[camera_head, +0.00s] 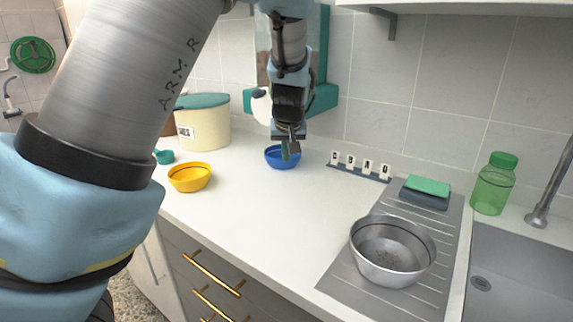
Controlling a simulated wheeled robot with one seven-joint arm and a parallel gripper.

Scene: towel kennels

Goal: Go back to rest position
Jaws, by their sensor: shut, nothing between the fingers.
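My gripper (290,143) hangs pointing down over the back part of the white counter (275,210). Its fingers are shut and hold nothing I can see. It is in front of the blue bowl (276,162) in the picture and hides part of that bowl. I cannot tell whether the fingertips are above the bowl or inside its rim. My arm fills the left side of the view and reaches over the counter from there.
A yellow bowl (190,178) and a cream bin with a teal lid (201,128) stand left. A metal bowl (388,262) sits on the drainboard (345,277), near a green sponge (428,186), green bottle (493,190), tap (548,190) and sink (520,265). The counter's middle is clear.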

